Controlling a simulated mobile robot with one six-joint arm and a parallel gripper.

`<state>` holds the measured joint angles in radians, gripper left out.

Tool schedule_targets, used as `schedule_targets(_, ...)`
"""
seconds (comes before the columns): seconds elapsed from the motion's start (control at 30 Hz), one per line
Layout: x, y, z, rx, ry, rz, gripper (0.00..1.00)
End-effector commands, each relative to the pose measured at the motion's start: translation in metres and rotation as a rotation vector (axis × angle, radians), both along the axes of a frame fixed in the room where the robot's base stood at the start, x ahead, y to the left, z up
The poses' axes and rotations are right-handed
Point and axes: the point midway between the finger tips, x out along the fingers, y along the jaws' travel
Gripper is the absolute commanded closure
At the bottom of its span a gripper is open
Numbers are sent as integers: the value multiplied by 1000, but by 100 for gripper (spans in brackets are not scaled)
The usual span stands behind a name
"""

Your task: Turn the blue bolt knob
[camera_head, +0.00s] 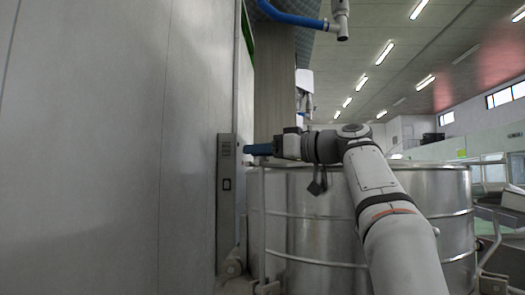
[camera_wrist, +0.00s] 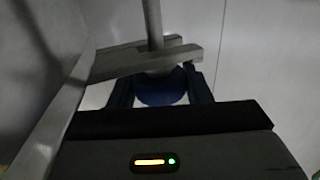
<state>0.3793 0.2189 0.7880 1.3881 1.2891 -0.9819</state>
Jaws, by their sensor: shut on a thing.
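The blue bolt knob (camera_wrist: 160,92) is a dark rounded shape in the wrist view, between the two blue fingers of my gripper (camera_wrist: 159,84). A pale rod (camera_wrist: 153,22) runs up from it, and a grey bracket (camera_wrist: 120,64) crosses in front of its upper part. My gripper is shut on the knob. In the head view my gripper (camera_head: 250,149) reaches left to a grey upright plate (camera_head: 226,175) on the pale wall. The knob is hidden there by the fingers.
A large shiny metal tank (camera_head: 320,225) with rails stands right behind and below my arm. The pale panel wall (camera_head: 100,150) fills the left. A blue pipe (camera_head: 292,18) hangs above. The wrist view is dark, with a wall close on the left.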

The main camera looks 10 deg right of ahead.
Motion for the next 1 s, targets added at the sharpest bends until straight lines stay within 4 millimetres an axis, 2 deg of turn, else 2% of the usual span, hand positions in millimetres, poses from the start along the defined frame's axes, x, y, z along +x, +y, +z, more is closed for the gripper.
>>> schedule_targets(0.07,2,-1,-5,-3,10,0,78)
schedule_targets(0.1,2,-1,-5,-3,10,0,52)
schedule_targets(0.33,1,-1,-2,-1,5,-1,34)
schedule_targets(0.67,-4,-6,-1,-1,2,-2,34)
schedule_targets(1.0,-40,-48,-2,0,4,-5,34)
